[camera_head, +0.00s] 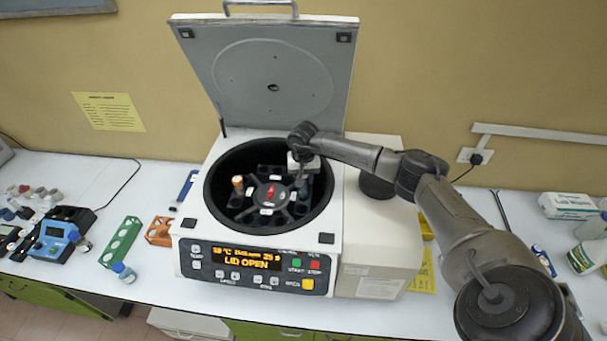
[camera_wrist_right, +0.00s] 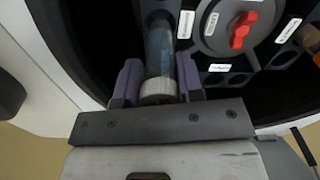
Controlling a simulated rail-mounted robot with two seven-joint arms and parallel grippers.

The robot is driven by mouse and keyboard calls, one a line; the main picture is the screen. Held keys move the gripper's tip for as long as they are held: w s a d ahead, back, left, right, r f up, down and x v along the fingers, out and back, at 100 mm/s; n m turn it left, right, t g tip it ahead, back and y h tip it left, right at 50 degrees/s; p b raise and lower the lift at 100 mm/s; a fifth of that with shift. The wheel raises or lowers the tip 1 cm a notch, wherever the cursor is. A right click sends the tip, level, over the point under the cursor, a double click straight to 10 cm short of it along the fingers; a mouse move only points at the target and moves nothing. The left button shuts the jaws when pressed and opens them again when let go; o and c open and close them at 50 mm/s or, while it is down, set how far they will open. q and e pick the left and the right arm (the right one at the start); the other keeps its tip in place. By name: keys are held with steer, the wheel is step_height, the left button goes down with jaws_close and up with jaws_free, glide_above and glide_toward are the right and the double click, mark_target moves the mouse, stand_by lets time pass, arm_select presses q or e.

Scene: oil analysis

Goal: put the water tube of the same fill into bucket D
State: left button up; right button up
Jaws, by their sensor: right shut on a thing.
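The open centrifuge (camera_head: 345,225) stands in the middle of the head view, with a black bowl and a rotor (camera_head: 258,194) inside. My right gripper (camera_head: 301,180) reaches into the right side of the bowl. In the right wrist view its purple fingers (camera_wrist_right: 159,80) are shut on a bluish tube (camera_wrist_right: 159,50) with a pale grey cap. The tube's far end is at a dark bucket opening beside the rotor hub (camera_wrist_right: 222,35); how deep it sits I cannot tell. An orange-topped tube (camera_head: 238,182) stands in a bucket on the rotor's left. The bucket letters are too small to read. My left gripper is out of view.
The raised lid (camera_head: 270,75) stands behind the bowl. A green rack (camera_head: 120,242), an orange rack (camera_head: 160,231), a blue-capped tube (camera_head: 124,272) and a blue device (camera_head: 58,240) are on the left bench. Bottles and a wipes pack (camera_head: 568,205) are at right.

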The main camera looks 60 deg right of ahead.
mark_target(303, 189)
step_height(303, 189, down, 4)
steer(key=shift+r+b, duration=0.2)
steer(key=shift+b, duration=0.35)
steer(key=shift+f+b, duration=1.15)
steer(key=shift+f, duration=0.05)
steer(key=o, duration=1)
step_height(303, 189, up, 12)
steer(key=b, duration=0.3)
steer(key=shift+r, duration=0.95)
